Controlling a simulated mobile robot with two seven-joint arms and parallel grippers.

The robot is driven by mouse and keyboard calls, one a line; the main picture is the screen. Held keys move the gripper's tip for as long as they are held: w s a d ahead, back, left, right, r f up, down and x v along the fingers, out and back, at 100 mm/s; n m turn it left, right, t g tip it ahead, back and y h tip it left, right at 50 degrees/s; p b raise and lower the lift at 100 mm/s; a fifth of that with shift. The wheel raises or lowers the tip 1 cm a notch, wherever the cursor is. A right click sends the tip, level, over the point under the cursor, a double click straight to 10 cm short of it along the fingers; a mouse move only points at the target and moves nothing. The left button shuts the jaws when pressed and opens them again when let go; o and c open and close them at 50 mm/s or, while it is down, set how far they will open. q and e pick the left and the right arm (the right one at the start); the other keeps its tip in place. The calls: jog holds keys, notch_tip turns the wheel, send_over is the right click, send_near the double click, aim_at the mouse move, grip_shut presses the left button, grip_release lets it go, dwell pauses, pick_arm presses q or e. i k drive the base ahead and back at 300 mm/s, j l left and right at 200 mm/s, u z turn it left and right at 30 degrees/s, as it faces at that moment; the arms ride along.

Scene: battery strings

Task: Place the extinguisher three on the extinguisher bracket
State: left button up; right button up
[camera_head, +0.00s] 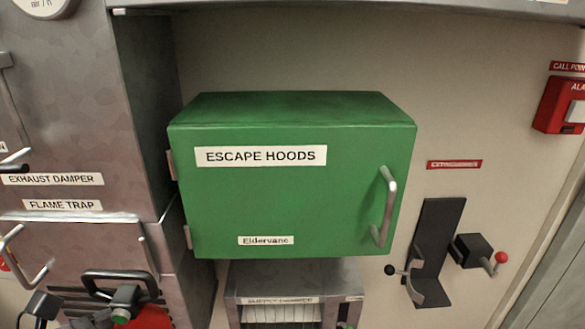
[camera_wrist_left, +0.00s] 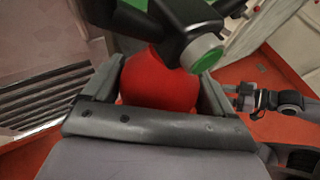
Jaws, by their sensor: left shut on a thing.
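The extinguisher bracket (camera_head: 436,240) is a tilted-looking black plate on the wall at the lower right of the head view, under a red extinguisher label. It has a curved foot, a side block with a red-knobbed lever and a black knob; nothing sits on it. A red extinguisher (camera_head: 151,317) with a black handle and green gauge shows at the bottom left, mostly cut off. In the left wrist view, my left gripper (camera_wrist_left: 160,72) is shut around the red extinguisher body (camera_wrist_left: 160,88), below its black valve head. My right gripper is not clearly seen.
A green escape hoods cabinet (camera_head: 291,190) juts out between the extinguisher and bracket. A grey supply damper unit (camera_head: 293,275) stands below it. Grey cabinets (camera_head: 60,120) stand left. A red alarm box (camera_head: 560,105) is at the far right. The wall around the bracket is bare.

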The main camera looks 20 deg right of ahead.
aim_at(427, 291)
jog(key=k+l, duration=0.1)
jog(key=l, duration=0.45)
jog(key=k+l, duration=0.1)
jog(key=l, duration=0.45)
jog(key=k+l, duration=0.1)
jog(key=l, duration=0.45)
jog(key=k+l, duration=0.1)
jog(key=l, duration=0.45)
jog(key=k+l, duration=0.1)
jog(key=l, duration=0.45)
jog(key=k+l, duration=0.1)
jog(key=l, duration=0.45)
